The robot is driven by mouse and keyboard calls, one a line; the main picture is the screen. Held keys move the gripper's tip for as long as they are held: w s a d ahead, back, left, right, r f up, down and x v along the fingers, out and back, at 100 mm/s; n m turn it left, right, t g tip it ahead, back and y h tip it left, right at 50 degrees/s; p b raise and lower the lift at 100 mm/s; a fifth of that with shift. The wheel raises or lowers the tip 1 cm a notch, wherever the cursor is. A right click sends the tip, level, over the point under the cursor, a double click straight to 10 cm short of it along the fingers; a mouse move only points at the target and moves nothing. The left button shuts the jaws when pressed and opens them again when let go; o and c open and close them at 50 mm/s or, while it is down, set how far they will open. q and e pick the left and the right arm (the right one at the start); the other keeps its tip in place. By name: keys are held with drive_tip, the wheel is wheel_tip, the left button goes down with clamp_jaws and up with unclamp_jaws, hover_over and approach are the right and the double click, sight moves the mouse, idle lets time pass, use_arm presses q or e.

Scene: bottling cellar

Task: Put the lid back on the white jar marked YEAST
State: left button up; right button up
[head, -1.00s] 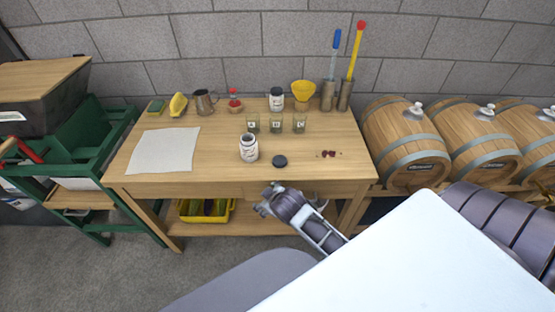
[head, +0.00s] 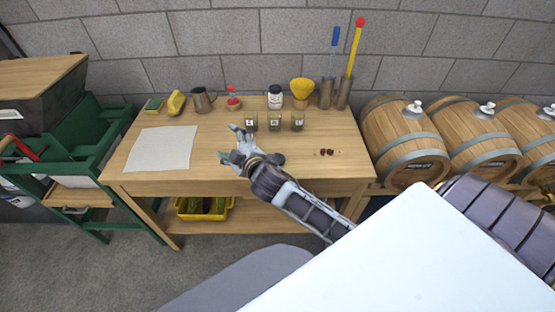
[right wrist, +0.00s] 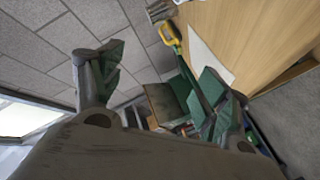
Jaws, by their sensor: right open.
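My right gripper (head: 229,143) is open over the front middle of the wooden table (head: 205,178), with its fingers pointing left. It also shows in the right wrist view (right wrist: 160,75), with nothing seen between the spread fingers. The open white jar that stood here in the earlier head view is now hidden behind this gripper; I cannot tell whether they touch. A dark round lid (head: 279,158) lies on the table just right of my right wrist, partly covered by it. Another white jar with a black lid (head: 275,97) stands at the back. My left gripper is not in view.
Several small labelled glasses (head: 274,122) stand behind the gripper. A yellow funnel (head: 302,90) and metal cylinders with long tools (head: 343,94) are at the back right. Small dark red bits (head: 327,152) lie right of the lid. A pale sheet (head: 160,148) lies at left.

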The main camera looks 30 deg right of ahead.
drive_tip(key=w+a+r+n+t+y, duration=0.1)
drive_tip(key=a+r+n+t+y, duration=0.1)
drive_tip(key=a+r+n+y, duration=1.05)
drive_tip(key=s+a+f+n+g+y, duration=0.1)
drive_tip(key=s+a+n+g+y, duration=0.15)
drive_tip(key=n+g, duration=0.55)
drive_tip(key=s+a+f+n+g+y, duration=0.1)
drive_tip(key=s+a+n+g+y, duration=0.3)
drive_tip(key=n, duration=0.8)
drive_tip(key=w+d+f+n+g+h, duration=0.2)
drive_tip(key=d+f+n+g+h, duration=0.4)
drive_tip(key=d+f+h, duration=0.5)
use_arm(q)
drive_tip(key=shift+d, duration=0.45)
use_arm(e)
drive_tip(key=w+d+n+h, duration=0.1)
drive_tip(key=d+h, duration=0.7)
drive_tip(key=d, duration=1.5)
drive_tip(key=shift+w+r+h, duration=0.2)
drive_tip(key=shift+r+h, duration=0.1)
drive_tip(key=shift+r, duration=0.15)
